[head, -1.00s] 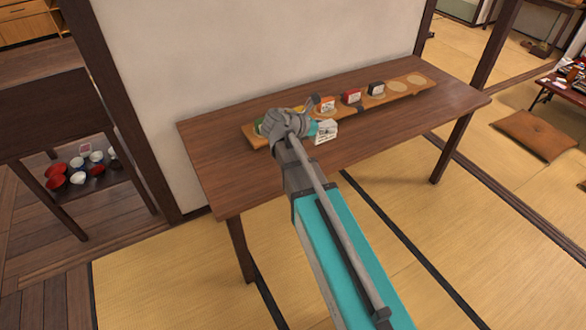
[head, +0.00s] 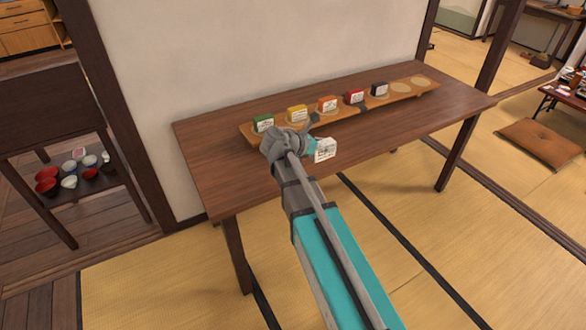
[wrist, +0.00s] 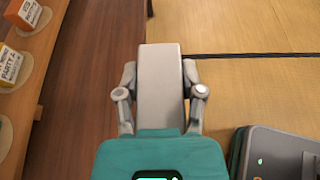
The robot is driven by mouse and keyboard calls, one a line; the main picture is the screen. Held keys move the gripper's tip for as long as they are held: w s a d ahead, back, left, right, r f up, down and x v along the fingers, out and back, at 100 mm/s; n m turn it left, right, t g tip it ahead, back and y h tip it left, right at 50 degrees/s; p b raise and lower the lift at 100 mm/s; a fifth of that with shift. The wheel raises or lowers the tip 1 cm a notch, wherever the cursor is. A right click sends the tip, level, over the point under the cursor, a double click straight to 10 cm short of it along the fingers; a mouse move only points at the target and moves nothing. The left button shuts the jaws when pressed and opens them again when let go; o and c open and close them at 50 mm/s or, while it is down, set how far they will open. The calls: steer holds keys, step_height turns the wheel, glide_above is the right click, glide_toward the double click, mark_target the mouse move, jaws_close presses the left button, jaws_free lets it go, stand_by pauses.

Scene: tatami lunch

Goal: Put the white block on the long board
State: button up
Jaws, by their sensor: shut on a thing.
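The white block (head: 325,150) has printed lettering on its face in the head view. My gripper (head: 314,148) is shut on it and holds it near the table's front edge, in front of the long board (head: 318,117). In the wrist view the pale block (wrist: 161,85) sits between the two fingers of my gripper (wrist: 160,95). The long board (wrist: 38,85) runs along the left there. In the head view the board bears a green block (head: 263,123), yellow block (head: 297,114), orange block (head: 328,104), red block (head: 354,97) and black block (head: 379,89).
The board lies along the back of a brown wooden table (head: 225,160) against a pale wall (head: 260,50). The table's front strip is clear apart from my arm. A shelf with bowls (head: 75,175) stands at left. A cushion (head: 540,143) lies on the tatami at right.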

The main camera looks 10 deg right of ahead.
steer(key=w+a+f+b, duration=0.2)
steer(key=w, duration=0.1)
steer(key=w+a+f+b, duration=0.2)
steer(key=w+f+b, duration=0.1)
steer(key=w+a+f+b, duration=0.2)
steer(key=w, duration=0.2)
steer(key=shift+a+f+b, duration=0.15)
steer(key=shift+f+b, duration=0.25)
steer(key=shift+w+a+f+b, duration=0.35)
steer(key=shift+w+f+b, duration=0.2)
steer(key=shift+f+b, duration=0.05)
steer(key=shift+w+a+f+b, duration=0.2)
steer(key=shift+w+f+b, duration=0.2)
steer(key=shift+f+b, duration=1.4)
steer(key=shift+b, duration=0.05)
steer(key=shift+f, duration=0.2)
